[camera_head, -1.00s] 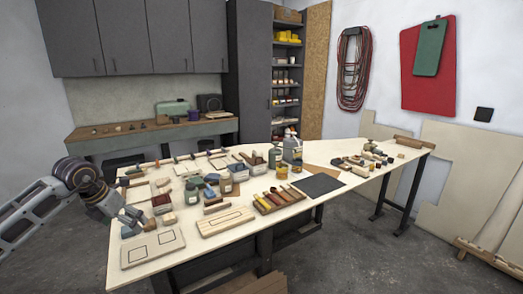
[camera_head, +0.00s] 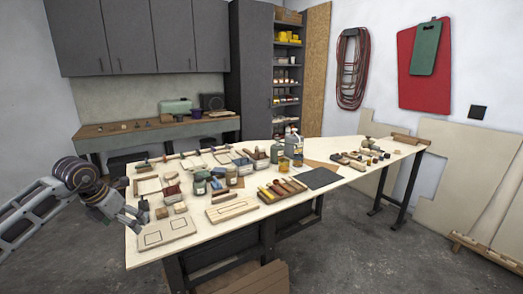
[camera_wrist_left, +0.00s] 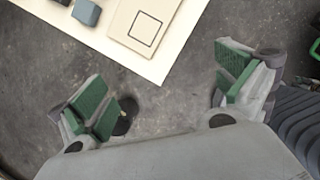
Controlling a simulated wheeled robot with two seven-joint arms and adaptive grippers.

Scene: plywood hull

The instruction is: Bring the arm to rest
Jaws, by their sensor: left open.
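My left arm comes in from the left in the head view. Its gripper (camera_head: 134,217) is at the left edge of the plywood table (camera_head: 230,241), close to that edge. In the left wrist view the gripper (camera_wrist_left: 165,95) is open, with its green-padded fingers wide apart and nothing between them. Below the fingers is grey floor, and the table corner (camera_wrist_left: 95,35) lies ahead of them. My right gripper does not show in either view.
A wooden board with two outlined squares (camera_head: 166,234) lies near the table's front left corner. Small blocks (camera_head: 171,210), jars (camera_head: 231,177) and a slotted tray (camera_head: 283,189) crowd the tabletop. A dark mat (camera_head: 320,179) lies to the right. Bare floor (camera_head: 400,255) is open at the front right.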

